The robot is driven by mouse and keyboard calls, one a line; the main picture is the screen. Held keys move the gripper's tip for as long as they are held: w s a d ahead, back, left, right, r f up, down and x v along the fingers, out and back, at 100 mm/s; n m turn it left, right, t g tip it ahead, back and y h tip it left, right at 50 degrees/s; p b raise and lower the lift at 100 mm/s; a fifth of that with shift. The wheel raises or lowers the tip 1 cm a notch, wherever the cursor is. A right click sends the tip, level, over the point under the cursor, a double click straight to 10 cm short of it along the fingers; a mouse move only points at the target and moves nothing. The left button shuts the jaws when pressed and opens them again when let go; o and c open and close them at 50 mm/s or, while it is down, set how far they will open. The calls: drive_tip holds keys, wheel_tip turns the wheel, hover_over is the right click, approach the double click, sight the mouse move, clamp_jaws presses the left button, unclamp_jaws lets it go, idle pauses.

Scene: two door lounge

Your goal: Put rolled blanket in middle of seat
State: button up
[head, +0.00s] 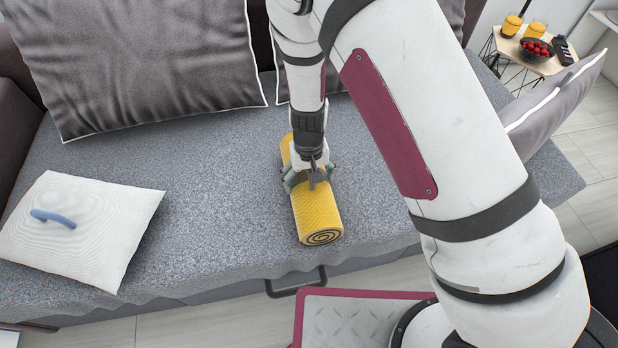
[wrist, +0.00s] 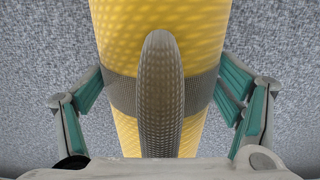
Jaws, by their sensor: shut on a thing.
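The rolled blanket (head: 318,213) is a yellow roll with a dark spiral at its near end. It lies lengthwise from back to front on the grey sofa seat (head: 215,205), right of the seat's left cushion. My gripper (head: 310,178) is shut around the blanket's middle from above. In the wrist view, the blanket (wrist: 200,30) runs between the finger pads of my gripper (wrist: 160,92), with grey seat fabric on both sides. I cannot tell whether the roll's underside touches the seat.
A white cushion (head: 95,225) with a blue curved object (head: 52,218) on it lies on the seat's left. Grey cushions (head: 140,60) lean at the back, another (head: 550,110) at the right. A side table (head: 520,62) holds drinks and a red fruit bowl.

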drive_tip(key=o, duration=1.5)
drive_tip(key=shift+o, duration=0.2)
wheel_tip(320, 180, up, 11)
drive_tip(key=p, duration=0.4)
drive_tip(key=shift+r, duration=0.6)
